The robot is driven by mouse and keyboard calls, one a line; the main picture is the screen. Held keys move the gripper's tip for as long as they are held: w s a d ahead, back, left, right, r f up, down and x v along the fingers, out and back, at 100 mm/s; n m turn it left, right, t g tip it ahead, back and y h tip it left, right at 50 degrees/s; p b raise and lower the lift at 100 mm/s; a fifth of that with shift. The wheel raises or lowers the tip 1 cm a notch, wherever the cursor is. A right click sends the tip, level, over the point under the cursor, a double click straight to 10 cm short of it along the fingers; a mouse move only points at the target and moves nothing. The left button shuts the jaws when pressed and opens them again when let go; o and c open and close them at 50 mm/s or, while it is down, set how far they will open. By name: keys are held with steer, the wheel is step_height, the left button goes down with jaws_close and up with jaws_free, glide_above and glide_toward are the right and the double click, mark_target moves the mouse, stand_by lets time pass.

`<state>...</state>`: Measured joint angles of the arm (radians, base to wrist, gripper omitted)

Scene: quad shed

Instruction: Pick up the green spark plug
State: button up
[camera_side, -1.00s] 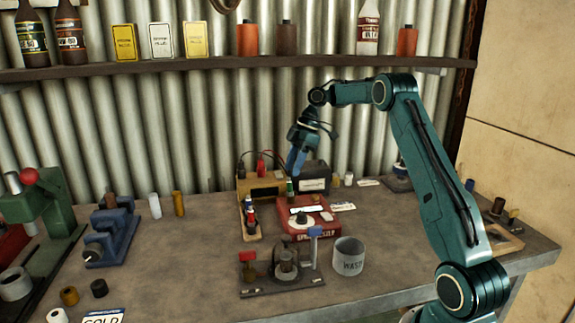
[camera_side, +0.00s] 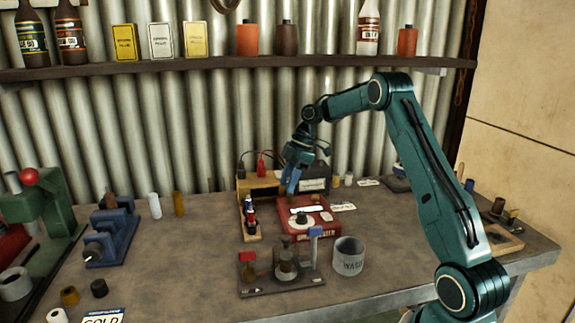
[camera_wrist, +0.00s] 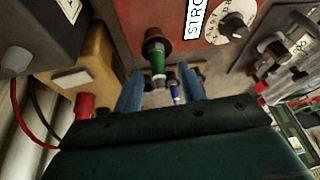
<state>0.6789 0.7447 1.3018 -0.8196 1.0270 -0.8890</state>
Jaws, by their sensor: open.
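The green spark plug (camera_wrist: 158,62) stands in a brown seat at the edge of the red box (camera_side: 314,230), seen in the wrist view. My gripper (camera_side: 289,190) points down at the back left of that box, and its blue fingers hide most of the plug in the side view. In the wrist view my gripper (camera_wrist: 162,76) is open, with one finger on either side of the plug. I see gaps between the plug and both fingers. A blue-banded plug (camera_wrist: 174,92) also shows between the fingers, apparently farther off.
A wooden rack (camera_side: 250,225) with several plugs stands left of the red box. A yellow box with leads (camera_side: 243,185) and a dark box are behind. A grey cup (camera_side: 348,258) and a clamp stand (camera_side: 285,270) are in front.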

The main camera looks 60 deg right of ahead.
stand_by(0.5)
jaws_close()
steer(key=shift+r, duration=1.6)
steer(key=shift+a+r, duration=0.1)
steer(key=shift+r, duration=0.05)
steer(key=s+a, duration=1.2)
steer(key=shift+s+a, duration=0.25)
steer(key=shift+s, duration=0.1)
steer(key=shift+r, duration=0.15)
